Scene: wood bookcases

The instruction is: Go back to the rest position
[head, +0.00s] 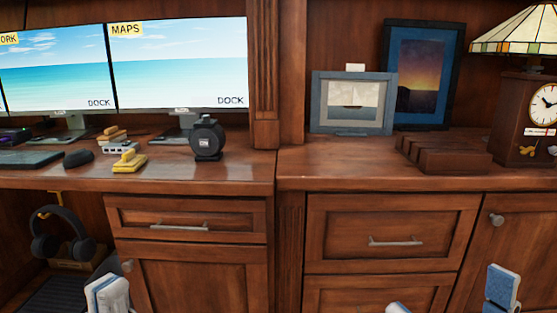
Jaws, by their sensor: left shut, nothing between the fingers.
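White and blue parts of my arms show along the bottom edge of the head view. My left gripper (108,296) is low at the left, in front of the lower cabinet, cut off by the frame's edge. It is shut with nothing in it and touches nothing that I can see. More white and blue parts of mine show at the bottom right, in front of the right-hand cabinet. I cannot make out the right gripper's fingers there.
The wooden desktop (213,178) carries two monitors, a black round device (207,138), yellow blocks (129,163) and a mouse. The right counter holds picture frames (352,103), a wooden block (443,155), a clock (543,104) and a lamp. Drawer handles (397,242) stick out.

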